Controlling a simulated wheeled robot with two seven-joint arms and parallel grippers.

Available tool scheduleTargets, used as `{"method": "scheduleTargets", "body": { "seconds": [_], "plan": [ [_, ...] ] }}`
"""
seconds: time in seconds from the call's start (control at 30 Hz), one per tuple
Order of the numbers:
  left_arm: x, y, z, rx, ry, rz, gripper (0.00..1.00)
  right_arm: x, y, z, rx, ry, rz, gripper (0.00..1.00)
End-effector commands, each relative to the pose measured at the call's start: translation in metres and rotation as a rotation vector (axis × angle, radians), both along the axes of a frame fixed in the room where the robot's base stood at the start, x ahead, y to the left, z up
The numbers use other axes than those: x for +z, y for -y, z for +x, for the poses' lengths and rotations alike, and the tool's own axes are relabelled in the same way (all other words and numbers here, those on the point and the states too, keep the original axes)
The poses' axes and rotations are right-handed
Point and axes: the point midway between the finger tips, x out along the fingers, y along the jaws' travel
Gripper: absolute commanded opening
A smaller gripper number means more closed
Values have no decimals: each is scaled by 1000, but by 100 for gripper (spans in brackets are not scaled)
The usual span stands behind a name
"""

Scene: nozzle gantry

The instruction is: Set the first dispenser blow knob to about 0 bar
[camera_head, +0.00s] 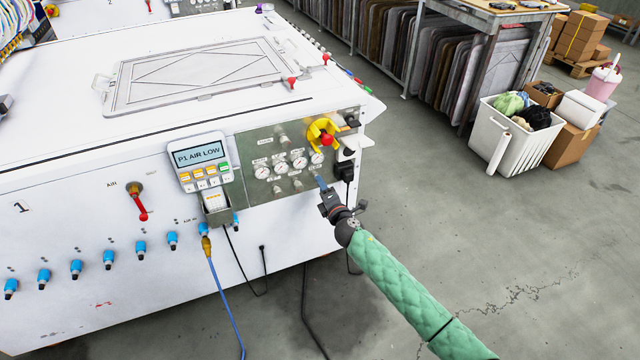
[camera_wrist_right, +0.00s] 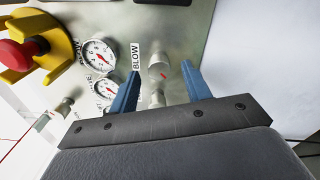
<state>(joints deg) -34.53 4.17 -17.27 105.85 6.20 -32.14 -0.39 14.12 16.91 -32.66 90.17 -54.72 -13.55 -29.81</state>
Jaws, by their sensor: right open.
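The grey control panel (camera_head: 245,150) carries a row of small round gauges (camera_head: 299,163) with silver knobs below them. In the right wrist view a silver knob with a red mark (camera_wrist_right: 157,60) stands beside a label reading BLOW (camera_wrist_right: 135,56). Two white gauges (camera_wrist_right: 98,54) with red needles show left of it. My right gripper (camera_head: 321,184) is at the panel's lower right. Its blue fingers (camera_wrist_right: 161,88) are open, apart on either side of the knob's line; contact cannot be told. My left gripper is out of view.
A yellow-collared red emergency button (camera_head: 326,138) sits above the gauges; it shows in the right wrist view (camera_wrist_right: 20,54). A handheld pendant reading P1 AIR LOW (camera_head: 199,156) hangs left of the panel. Cables hang below. Floor to the right is clear up to a white bin (camera_head: 492,140).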

Motion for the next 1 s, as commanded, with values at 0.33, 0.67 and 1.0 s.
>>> {"method": "scheduleTargets", "body": {
  "seconds": [0.33,0.67,1.0],
  "plan": [
    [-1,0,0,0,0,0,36,-1,13,-41,0,-1,-1,48],
    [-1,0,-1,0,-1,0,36,0,15,-45,-1,0,-1,48],
    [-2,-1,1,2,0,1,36,0,15,-45,-1,-4,10,48]
  ]
}}
